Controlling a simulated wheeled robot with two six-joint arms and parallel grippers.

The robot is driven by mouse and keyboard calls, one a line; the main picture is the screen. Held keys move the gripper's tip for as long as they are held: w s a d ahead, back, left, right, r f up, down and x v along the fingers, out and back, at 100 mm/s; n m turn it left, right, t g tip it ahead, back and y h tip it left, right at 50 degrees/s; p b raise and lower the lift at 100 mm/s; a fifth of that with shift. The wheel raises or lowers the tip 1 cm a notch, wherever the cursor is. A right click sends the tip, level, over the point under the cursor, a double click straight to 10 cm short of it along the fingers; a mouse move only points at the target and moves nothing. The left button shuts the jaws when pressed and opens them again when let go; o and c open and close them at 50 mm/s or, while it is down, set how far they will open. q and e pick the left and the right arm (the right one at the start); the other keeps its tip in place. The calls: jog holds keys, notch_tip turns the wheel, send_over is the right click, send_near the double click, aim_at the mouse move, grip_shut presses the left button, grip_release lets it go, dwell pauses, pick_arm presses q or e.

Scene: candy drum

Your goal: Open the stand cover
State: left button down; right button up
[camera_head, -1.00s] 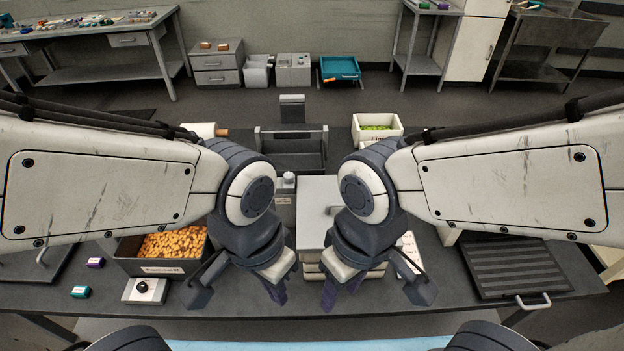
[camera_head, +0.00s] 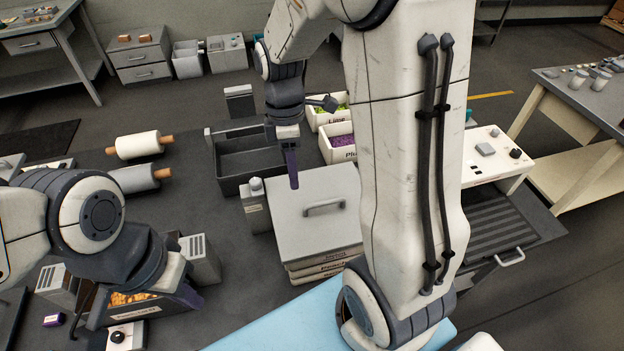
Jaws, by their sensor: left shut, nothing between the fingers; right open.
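A grey flat cover with a bar handle (camera_head: 323,208) lies closed on a stack of light boxes (camera_head: 322,265) at the middle of the table; I take it for the stand cover (camera_head: 305,232). My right gripper (camera_head: 291,168) hangs open and empty, fingers down, over the area behind the cover's far left corner; the cover's handle is to its lower right. My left gripper (camera_head: 187,292) is shut and empty at the lower left, over the orange candy bin (camera_head: 140,311), well apart from the cover. My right arm hides the area right of the cover.
A dark open tray (camera_head: 250,168) stands behind the cover. A small grey block with a knob (camera_head: 255,205) stands at its left. Candy boxes (camera_head: 338,152) are behind it. White and grey rollers (camera_head: 138,146) lie at the left. A ribbed panel (camera_head: 490,235) is at the right.

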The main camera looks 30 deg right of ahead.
jog(key=n, duration=0.2)
send_over(322, 195)
jog(key=s+a, duration=0.2)
notch_tip(322, 195, down, 2)
jog(key=shift+g, duration=0.3)
jog(key=f, duration=0.3)
jog(key=s+f+p, duration=0.1)
jog(key=f, duration=0.3)
jog(key=s+f, duration=0.1)
jog(key=f, duration=0.2)
jog(key=shift+a+f+p, duration=0.2)
jog(key=shift+a+p, duration=0.05)
jog(key=shift+p, duration=0.15)
grip_shut()
